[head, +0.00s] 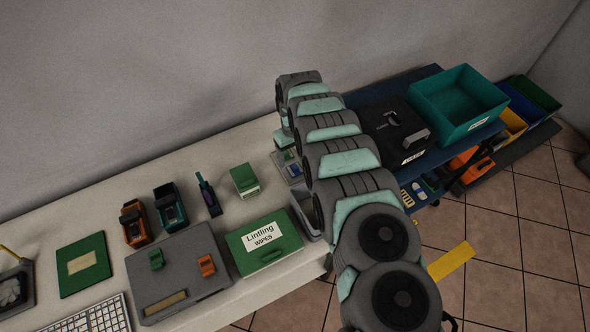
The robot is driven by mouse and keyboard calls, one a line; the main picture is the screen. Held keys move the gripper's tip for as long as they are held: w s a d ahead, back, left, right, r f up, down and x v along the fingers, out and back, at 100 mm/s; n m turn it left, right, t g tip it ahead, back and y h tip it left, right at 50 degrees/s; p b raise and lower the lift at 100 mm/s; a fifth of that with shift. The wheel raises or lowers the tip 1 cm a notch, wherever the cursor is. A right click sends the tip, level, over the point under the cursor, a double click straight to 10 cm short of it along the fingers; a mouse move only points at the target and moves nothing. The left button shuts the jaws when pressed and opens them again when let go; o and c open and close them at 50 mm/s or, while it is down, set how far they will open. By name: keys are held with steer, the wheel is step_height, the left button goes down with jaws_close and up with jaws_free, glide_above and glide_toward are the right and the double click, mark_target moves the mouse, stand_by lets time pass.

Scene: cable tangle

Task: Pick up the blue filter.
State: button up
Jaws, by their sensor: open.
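A small blue piece (294,169), likely the blue filter, sits on a small grey tray (280,160) near the right end of the white bench. It is tiny here and partly covered, so I cannot make out its shape. My gripper (290,154) hangs at the end of my arm, close above the tray and the blue piece. It is open. Its fingertips are small and mostly hidden, and I cannot tell whether they touch anything.
A green-and-white box (244,180), green wipes box (264,243), grey case (180,272) and grey open bin (306,214) stand nearby. Orange (135,222) and teal (170,206) holders stand left. Right of my arm, a dark trolley carries a black case (385,125) and teal bin (457,103).

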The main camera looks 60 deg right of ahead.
mark_target(294, 165)
steer(key=shift+s+a+f+b, duration=0.1)
steer(key=shift+f+b, duration=0.7)
steer(key=shift+f, duration=1.8)
steer(key=shift+r, duration=0.1)
steer(key=c, duration=1.4)
steer(key=shift+r, duration=0.1)
